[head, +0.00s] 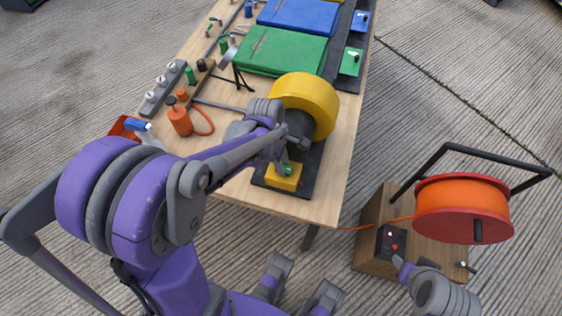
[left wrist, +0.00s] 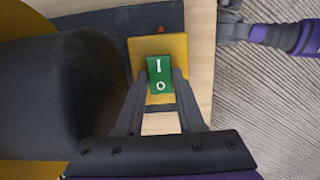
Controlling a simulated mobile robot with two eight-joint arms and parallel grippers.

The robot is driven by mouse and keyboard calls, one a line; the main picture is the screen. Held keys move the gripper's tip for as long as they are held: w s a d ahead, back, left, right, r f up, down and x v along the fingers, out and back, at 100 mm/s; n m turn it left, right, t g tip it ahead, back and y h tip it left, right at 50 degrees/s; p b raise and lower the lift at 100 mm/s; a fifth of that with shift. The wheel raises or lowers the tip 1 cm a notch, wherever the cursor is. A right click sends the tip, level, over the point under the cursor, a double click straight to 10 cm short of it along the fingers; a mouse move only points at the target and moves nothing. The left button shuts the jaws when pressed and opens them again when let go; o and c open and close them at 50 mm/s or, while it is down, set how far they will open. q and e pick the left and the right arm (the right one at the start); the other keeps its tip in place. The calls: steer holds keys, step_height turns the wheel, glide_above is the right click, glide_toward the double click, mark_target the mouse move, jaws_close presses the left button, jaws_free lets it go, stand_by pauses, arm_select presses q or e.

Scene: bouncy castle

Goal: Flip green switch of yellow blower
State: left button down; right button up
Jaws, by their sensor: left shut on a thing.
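The yellow blower (head: 305,100) stands at the near right corner of the wooden table, on a dark base plate. A yellow switch box (head: 284,182) sits on the plate in front of it. The green rocker switch (head: 287,169) is on the box; in the left wrist view the switch (left wrist: 160,76) shows white I and O marks. My left gripper (head: 283,160) is at the switch, with its fingers (left wrist: 162,82) shut on its two sides. My arm hides part of the blower. My right gripper (head: 402,268) is beside the orange reel's control box; its jaw opening is unclear.
Right of the table, an orange cable reel (head: 463,209) stands on a wooden base with a black control box (head: 391,242). Green (head: 282,51) and blue (head: 300,15) folded sheets and several tools lie farther back. An orange bottle (head: 179,121) stands left of the blower.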

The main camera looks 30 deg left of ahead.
arm_select(q)
steer(key=shift+d+y, duration=0.25)
steer(key=shift+y, duration=0.75)
steer(key=c, duration=0.5)
jaws_free()
step_height(320, 180, up, 11)
steer(key=shift+a+f+p, duration=0.1)
steer(key=shift+a+p, duration=0.05)
steer(key=shift+p, duration=0.95)
steer(key=s+d+r+m+t+p, duration=0.1)
steer(key=s+r+m+p, duration=0.2)
steer(key=m, duration=0.4)
steer(key=s+d+r+m+t+p, duration=0.1)
steer(key=s+r+m+t+p, duration=0.1)
steer(key=m, duration=0.4)
steer(key=s+d+r+m+t+p, duration=0.1)
steer(key=s+r+m+t+p, duration=0.1)
steer(key=m, duration=0.5)
steer(key=shift+s+d+r+m+p, duration=0.15)
steer(key=shift+s+r+p, duration=0.3)
steer(key=shift+s, duration=0.2)
steer(key=shift+s+d+r+m+p, duration=0.15)
steer(key=shift+s+r+p, duration=0.25)
steer(key=shift+s, duration=0.25)
